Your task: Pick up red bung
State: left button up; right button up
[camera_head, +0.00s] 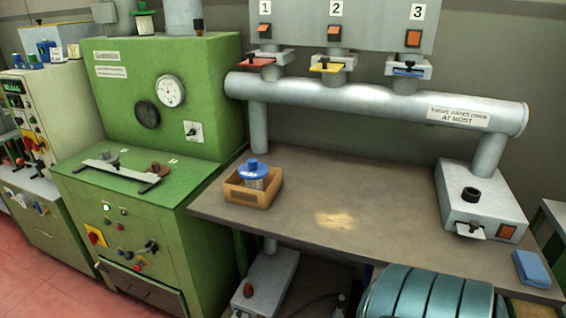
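A small dark red round piece (248,290) sits on top of a low grey box (270,279) on the floor under the workbench. It may be the red bung, but it is too small to tell for sure. Small red pieces (20,161) also show on the machine at the far left, too small to make out. Neither of my grippers is in view.
The brown workbench (330,175) holds a cardboard box (240,192) with a blue-lidded jar (255,174), a grey unit (482,205) and a blue folded cloth (532,269). Its middle is clear. A green machine (160,100) stands left. A teal ribbed object (425,295) is in front.

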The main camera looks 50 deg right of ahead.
aim_at(248, 289)
jog(key=z, duration=1.4)
